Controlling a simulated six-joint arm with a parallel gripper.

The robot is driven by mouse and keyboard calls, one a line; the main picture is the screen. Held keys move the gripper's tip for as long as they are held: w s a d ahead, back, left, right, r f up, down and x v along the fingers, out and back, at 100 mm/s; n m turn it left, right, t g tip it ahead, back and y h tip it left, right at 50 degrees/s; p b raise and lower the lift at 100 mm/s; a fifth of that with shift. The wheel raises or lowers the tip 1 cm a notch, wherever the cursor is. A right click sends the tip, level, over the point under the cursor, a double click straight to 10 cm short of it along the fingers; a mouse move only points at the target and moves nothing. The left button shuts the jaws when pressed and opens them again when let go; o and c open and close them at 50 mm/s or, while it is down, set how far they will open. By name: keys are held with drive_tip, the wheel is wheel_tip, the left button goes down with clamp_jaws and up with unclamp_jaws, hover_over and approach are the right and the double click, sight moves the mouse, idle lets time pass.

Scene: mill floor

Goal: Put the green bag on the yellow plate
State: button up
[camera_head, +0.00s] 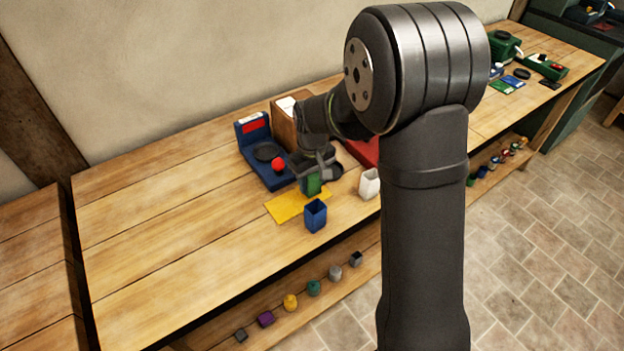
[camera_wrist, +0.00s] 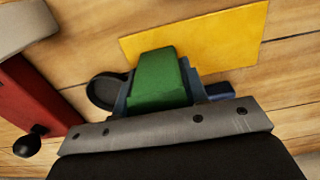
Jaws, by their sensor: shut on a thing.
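The green bag (camera_head: 312,186) is between the fingers of my gripper (camera_head: 319,168), which is shut on it. In the wrist view the green bag (camera_wrist: 158,82) fills the space between the fingertips (camera_wrist: 160,90). The yellow plate (camera_head: 284,208) is a flat rectangle on the bench, just left of and in front of the bag. In the wrist view the yellow plate (camera_wrist: 215,42) lies beyond the bag, whose top edge overlaps the plate's near edge in the picture. I cannot tell how high the bag is above the bench.
A white bag (camera_head: 369,184) stands to the right. A blue scale with a red knob (camera_head: 264,152), a brown box (camera_head: 287,122) and a red thing (camera_head: 363,150) stand behind. The bench's left part is clear.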

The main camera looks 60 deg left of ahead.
drive_tip(key=o, duration=1.1)
drive_tip(key=shift+f, duration=0.1)
wheel_tip(320, 180, up, 12)
drive_tip(key=shift+r, duration=0.2)
drive_tip(key=shift+f, duration=4.25)
